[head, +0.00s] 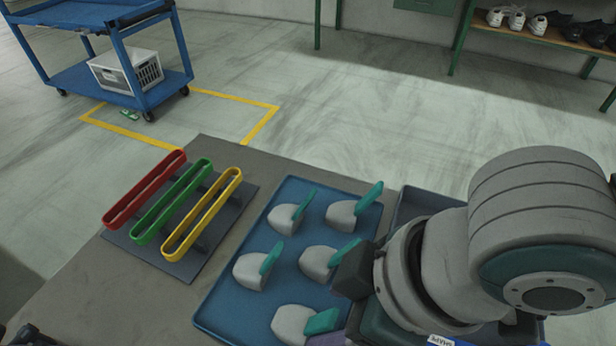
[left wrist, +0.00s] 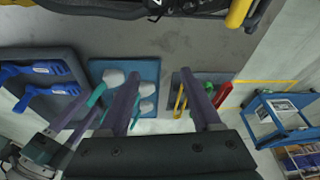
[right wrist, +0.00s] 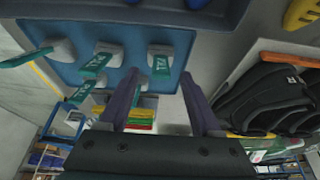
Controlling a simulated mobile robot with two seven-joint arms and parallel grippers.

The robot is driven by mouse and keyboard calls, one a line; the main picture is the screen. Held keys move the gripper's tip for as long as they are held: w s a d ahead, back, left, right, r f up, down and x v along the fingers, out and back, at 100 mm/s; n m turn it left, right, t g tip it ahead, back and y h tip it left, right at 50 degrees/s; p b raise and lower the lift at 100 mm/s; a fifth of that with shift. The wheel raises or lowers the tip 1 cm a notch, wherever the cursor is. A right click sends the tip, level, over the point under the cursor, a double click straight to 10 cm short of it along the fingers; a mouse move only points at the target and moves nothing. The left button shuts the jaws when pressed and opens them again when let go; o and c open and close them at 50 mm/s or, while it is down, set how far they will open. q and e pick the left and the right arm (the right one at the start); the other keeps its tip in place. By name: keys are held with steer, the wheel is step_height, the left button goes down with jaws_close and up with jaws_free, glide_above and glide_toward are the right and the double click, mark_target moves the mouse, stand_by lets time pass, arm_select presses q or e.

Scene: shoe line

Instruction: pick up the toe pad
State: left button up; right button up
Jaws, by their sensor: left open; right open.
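Several grey rounded pads with teal tabs, which look like the toe pads, sit in a blue tray (head: 212,310). The front pad (head: 291,323) is closest to my right arm; another pad (head: 342,215) is at the back right. In the right wrist view, lettered teal tabs (right wrist: 160,62) show above and left of my right gripper (right wrist: 161,76), which is open and empty. In the head view, my right arm hides the tray's right part. The left wrist view shows my left gripper (left wrist: 159,74) open and empty, with pads (left wrist: 147,88) beyond its fingers.
Red (head: 145,188), green (head: 172,200) and yellow (head: 202,212) loops stand on a dark mat left of the tray. Blue brushes (left wrist: 40,72) lie in a dark tray. A blue cart (head: 150,70) stands beyond the table.

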mark_target(308, 326)
steer(key=b+x, duration=0.1)
steer(key=x, duration=0.4)
steer(key=shift+s+d, duration=0.1)
steer(key=shift+s, duration=0.05)
steer(key=shift+f+b, duration=0.3)
jaws_close()
